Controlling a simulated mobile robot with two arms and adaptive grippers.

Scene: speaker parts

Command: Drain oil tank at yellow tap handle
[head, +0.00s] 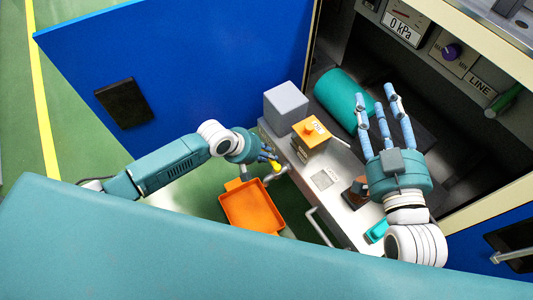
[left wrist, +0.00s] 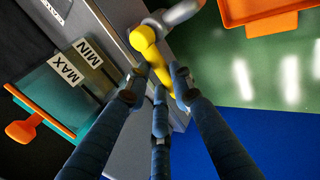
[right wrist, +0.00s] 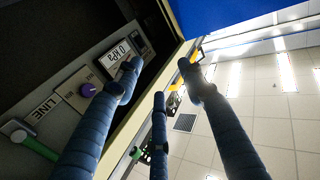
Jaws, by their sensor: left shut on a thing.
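The yellow tap handle (left wrist: 147,50) sits on a grey spout in the left wrist view, between my left fingers. It shows small in the head view (head: 275,166). My left gripper (head: 268,157) is shut on the handle; its fingertips also show in the left wrist view (left wrist: 158,82). An orange tray (head: 281,215) lies below and in front of the tap. The oil tank with MAX and MIN labels (left wrist: 72,62) shows in the left wrist view. My right gripper (head: 375,112) has its fingers spread, empty, above the bench; it also shows in the right wrist view (right wrist: 160,85).
A grey block (head: 286,107) and an orange-capped box (head: 311,137) stand on the bench edge. A teal cylinder (head: 340,97) lies behind them. The open blue cabinet door (head: 200,75) is at the left. A 0 kPa gauge (head: 404,24) is on the panel.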

